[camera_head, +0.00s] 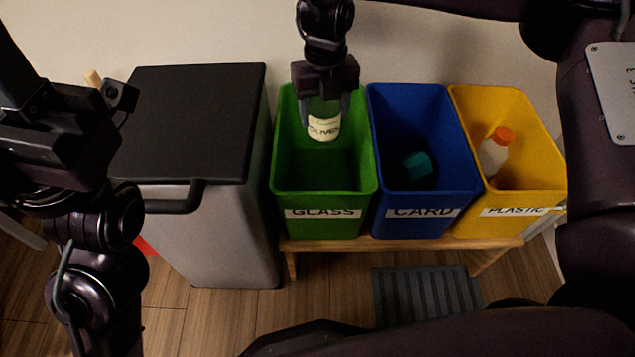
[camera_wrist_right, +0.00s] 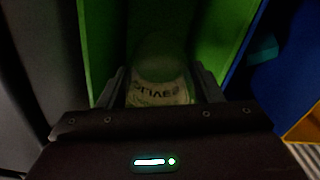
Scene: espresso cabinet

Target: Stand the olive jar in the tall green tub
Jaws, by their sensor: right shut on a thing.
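The olive jar (camera_head: 324,127) has a pale label with dark lettering and is held inside the upper part of the tall green tub (camera_head: 325,202), which is labelled GLASS. My right gripper (camera_head: 325,112) reaches down over the tub's back half and is shut on the jar. In the right wrist view the jar (camera_wrist_right: 160,88) sits between the two fingers, with the green wall beyond it. Whether the jar touches the tub floor cannot be told. My left gripper (camera_head: 75,130) is at the far left, away from the tubs; its fingers do not show clearly.
A blue tub (camera_head: 425,212) labelled CARD holds a teal object (camera_head: 417,165). A yellow tub (camera_head: 530,200) labelled PLASTIC holds a bottle with an orange cap (camera_head: 495,150). A grey bin with a black lid (camera_head: 195,110) stands left of the green tub. The tubs stand on a wooden bench (camera_head: 400,244).

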